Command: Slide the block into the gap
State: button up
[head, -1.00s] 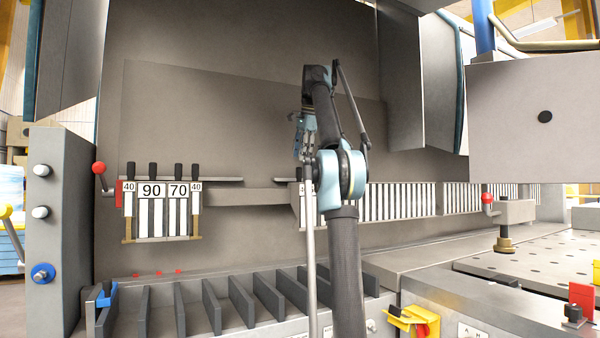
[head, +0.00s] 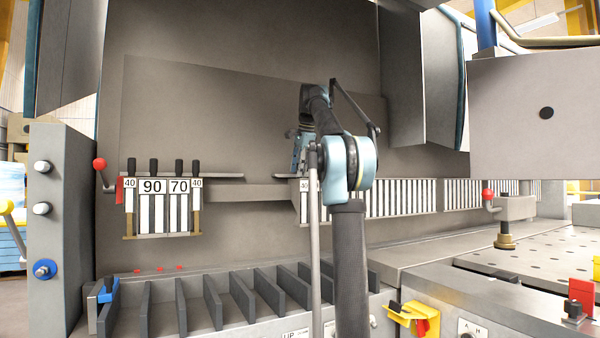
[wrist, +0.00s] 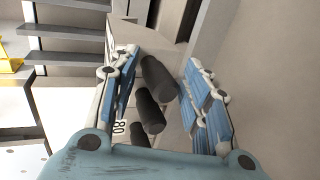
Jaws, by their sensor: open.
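A block with white stripes and a small, hard-to-read label (head: 304,188) hangs at the left end of the right row, partly behind my arm. In the wrist view, a block marked 80 (wrist: 119,128) is partly hidden by my gripper. Black cylindrical handles (wrist: 158,78) stand between the spread fingers. My gripper (wrist: 160,62) is open, with a finger on either side of the handles; I cannot tell whether it touches them. My gripper also shows in the head view (head: 298,158), just above the block. The gap (head: 245,196) shows bare rail between the rows.
Left of the gap hang blocks marked 90 (head: 152,210) and 70 (head: 178,208) between narrow 40 blocks. A red-knobbed lever (head: 100,165) stands at their left. A slotted rack (head: 225,300) lies below. A long striped row (head: 400,198) continues right.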

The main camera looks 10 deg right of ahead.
jog(key=shift+c, duration=0.5)
jog(key=c, duration=0.7)
jog(key=shift+s+a+r, duration=0.1)
jog(key=shift+s+a, duration=0.6)
jog(key=shift+a, duration=1.4)
jog(key=shift+s+a+f, duration=0.1)
jog(key=shift+s+a, duration=0.65)
jog(key=shift+a, duration=1.4)
jog(key=shift+s+a+r, duration=0.1)
jog(key=shift+s+a, duration=0.6)
jog(key=shift+a, duration=1.4)
jog(key=shift+c, duration=0.4)
jog(key=shift+s+a, duration=0.2)
jog(key=shift+a, duration=0.35)
jog(key=shift+s+a, duration=0.15)
jog(key=shift+a, duration=0.4)
jog(key=o, duration=1.2)
jog(key=shift+c, duration=0.2)
jog(key=shift+r, duration=0.1)
jog(key=v, duration=1.1)
jog(key=shift+r, duration=0.35)
